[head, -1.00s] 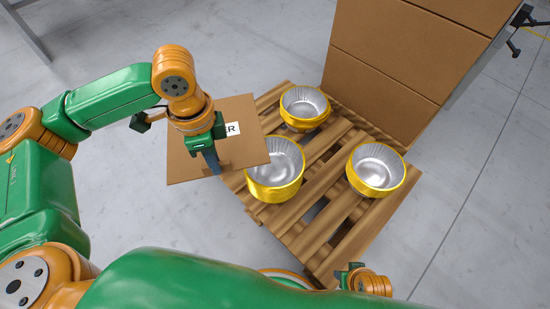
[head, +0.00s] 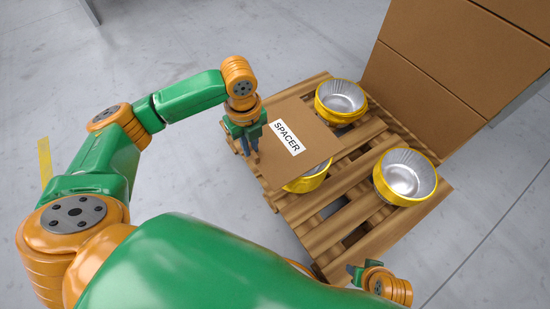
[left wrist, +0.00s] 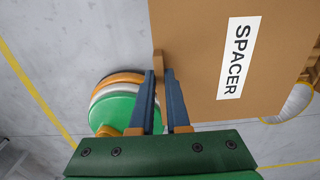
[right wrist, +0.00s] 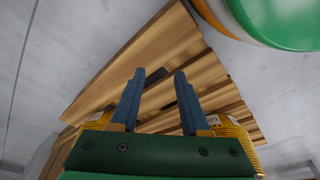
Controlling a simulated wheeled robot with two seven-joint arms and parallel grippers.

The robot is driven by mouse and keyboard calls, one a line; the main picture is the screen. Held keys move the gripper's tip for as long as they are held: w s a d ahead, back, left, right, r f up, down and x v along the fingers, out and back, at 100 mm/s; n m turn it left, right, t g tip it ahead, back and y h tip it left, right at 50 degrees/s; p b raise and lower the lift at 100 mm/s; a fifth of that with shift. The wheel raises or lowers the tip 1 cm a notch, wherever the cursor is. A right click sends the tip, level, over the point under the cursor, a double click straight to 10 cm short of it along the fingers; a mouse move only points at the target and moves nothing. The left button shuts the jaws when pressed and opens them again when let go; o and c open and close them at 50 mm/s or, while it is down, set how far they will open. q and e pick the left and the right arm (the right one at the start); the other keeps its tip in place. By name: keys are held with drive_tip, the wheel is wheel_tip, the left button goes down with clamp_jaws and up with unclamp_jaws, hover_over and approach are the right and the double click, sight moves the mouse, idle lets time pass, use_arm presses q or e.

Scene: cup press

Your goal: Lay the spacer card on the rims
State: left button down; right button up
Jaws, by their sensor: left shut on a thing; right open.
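The spacer card (head: 308,158) is a flat brown sheet with a white SPACER label. My left gripper (head: 250,150) is shut on the card's left edge. The left wrist view shows the card (left wrist: 190,75) between the left fingertips (left wrist: 162,78). In the head view the card covers most of the nearest yellow-rimmed silver cup (head: 309,181); I cannot tell if it touches the rim. Two more such cups, one at the back (head: 341,101) and one at the right (head: 404,177), are uncovered. My right gripper (head: 357,272) is open and empty near the pallet's front corner; its fingers (right wrist: 155,85) show apart.
The cups stand on a slatted wooden pallet (head: 333,231). Large brown cartons (head: 425,95) rise behind the pallet at the right and block that side. The grey floor (head: 220,205) is clear in front and to the left.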

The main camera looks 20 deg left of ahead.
sight(267, 150)
use_arm(q)
drive_tip(key=w+d+f+b, duration=0.2)
drive_tip(key=f, duration=0.1)
drive_tip(key=w+f+b, duration=0.1)
drive_tip(key=f, duration=0.1)
drive_tip(key=shift+d, duration=0.4)
drive_tip(key=shift+w+d+f+b, duration=0.25)
drive_tip(key=shift+f+b, duration=0.1)
drive_tip(key=shift+f, duration=0.2)
drive_tip(key=shift+w+d+f+b, duration=0.25)
drive_tip(key=shift+f+b, duration=0.1)
drive_tip(key=shift+f, duration=0.2)
drive_tip(key=shift+a+f+b, duration=0.1)
drive_tip(key=shift+f+b, duration=0.3)
drive_tip(key=shift+f, duration=0.55)
use_arm(e)
drive_tip(key=w+a+r+t+y, duration=0.1)
drive_tip(key=w+a+r+t, duration=0.1)
drive_tip(key=w+r+t, duration=0.3)
drive_tip(key=w+a+r+t+y, duration=0.1)
drive_tip(key=w+a+r+t, duration=0.1)
drive_tip(key=w+r+t, duration=0.3)
drive_tip(key=w+r, duration=0.3)
drive_tip(key=r, duration=0.4)
drive_tip(key=shift+r+n, duration=0.25)
drive_tip(key=shift+n, duration=0.05)
use_arm(q)
drive_tip(key=shift+f, duration=0.1)
drive_tip(key=c, duration=0.9)
unclamp_jaws()
